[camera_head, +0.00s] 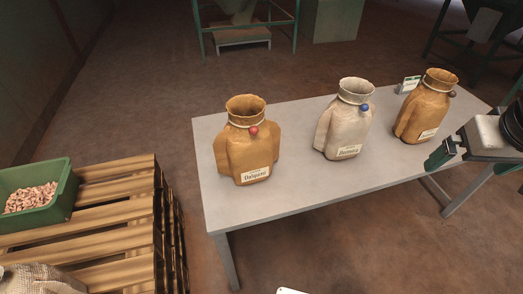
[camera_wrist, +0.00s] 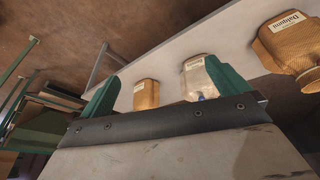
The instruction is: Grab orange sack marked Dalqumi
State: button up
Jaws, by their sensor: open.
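The orange sack marked Dalqumi (camera_head: 243,150) stands upright at the left end of the grey table (camera_head: 295,188). Its neck is tied with a cord and a red bead, and its label faces me. It also shows at the upper right of the wrist view (camera_wrist: 293,45), partly cut off. My gripper (camera_head: 442,153) is at the right of the head view, near the table's right front edge and well apart from this sack. In the wrist view its green fingers (camera_wrist: 162,72) are spread, with nothing held between them.
A pale sack (camera_head: 343,125) with a blue bead stands mid-table. Another orange sack (camera_head: 425,108) with a dark bead stands at the right, beside a small sign (camera_head: 408,85). A wooden pallet (camera_head: 118,200) with a green crate (camera_head: 67,198) of nuts is at left.

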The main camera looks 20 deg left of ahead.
jog(key=w+a+f+n+t+y, duration=0.1)
jog(key=w+a+f+n+t, duration=0.2)
jog(key=w+a, duration=0.6)
jog(key=n+y, duration=0.7)
jog(key=y, duration=0.4)
send_near(258, 118)
jog(key=x, duration=0.5)
jog(key=shift+a, duration=0.15)
jog(key=x, duration=0.7)
jog(key=shift+w+a+f, duration=0.1)
jog(key=shift+w+a, duration=0.1)
jog(key=shift+w, duration=0.1)
jog(key=c, duration=1.1)
